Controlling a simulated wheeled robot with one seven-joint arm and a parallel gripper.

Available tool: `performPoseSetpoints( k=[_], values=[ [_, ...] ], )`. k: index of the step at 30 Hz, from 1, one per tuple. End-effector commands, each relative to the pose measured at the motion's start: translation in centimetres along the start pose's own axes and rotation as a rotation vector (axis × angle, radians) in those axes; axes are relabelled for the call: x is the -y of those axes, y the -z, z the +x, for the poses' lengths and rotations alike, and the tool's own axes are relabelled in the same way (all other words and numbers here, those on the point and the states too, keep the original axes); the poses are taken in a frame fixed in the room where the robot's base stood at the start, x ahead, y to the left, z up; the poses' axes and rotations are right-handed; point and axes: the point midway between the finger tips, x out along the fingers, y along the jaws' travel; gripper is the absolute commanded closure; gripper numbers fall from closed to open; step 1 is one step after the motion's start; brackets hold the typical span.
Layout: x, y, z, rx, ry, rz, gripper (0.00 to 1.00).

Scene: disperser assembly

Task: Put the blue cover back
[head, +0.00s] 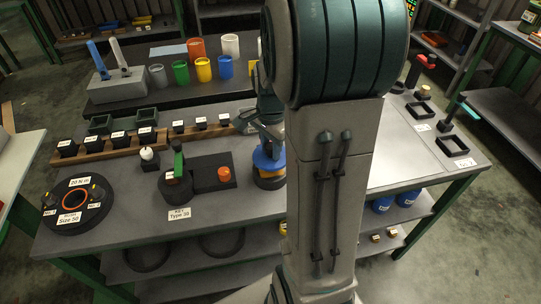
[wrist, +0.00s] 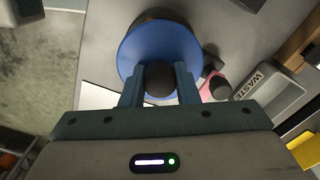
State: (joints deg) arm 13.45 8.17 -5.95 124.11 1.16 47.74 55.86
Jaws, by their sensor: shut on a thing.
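The blue cover (wrist: 133,50) shows in the wrist view as a round blue disc with a black knob (wrist: 160,80) in its middle. My gripper (wrist: 159,88) is shut on the black knob, one finger on each side. In the head view the blue cover (head: 268,160) is beside my arm, over or on a dark round body with an orange band (head: 270,180). My gripper (head: 265,138) is just above it there, partly hidden by my arm. I cannot tell whether the cover touches the body below.
A dark round unit with a green handle (head: 178,175) and a plate with an orange knob (head: 223,174) stand to the left. A grey bin marked WASTE (wrist: 270,95) and a pink item (wrist: 212,88) are near the cover. Coloured cups (head: 203,69) stand behind.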

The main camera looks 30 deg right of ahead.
Motion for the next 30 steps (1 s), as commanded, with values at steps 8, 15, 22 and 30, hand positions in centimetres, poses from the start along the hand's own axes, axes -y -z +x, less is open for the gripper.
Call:
performPoseSetpoints(
  k=[8, 15, 22, 30],
  values=[
    [0.1, -0.1, 3.3, 0.001, -0.003, 0.001, 1.0],
    [0.1, -0.1, 4.1, 0.0, 0.0, 0.001, 1.0],
    [0.1, -0.1, 4.6, 0.0, 0.0, 0.0, 1.0],
    [0.1, -0.1, 4.4, 0.0, 0.0, 0.0, 0.5]
  ],
)
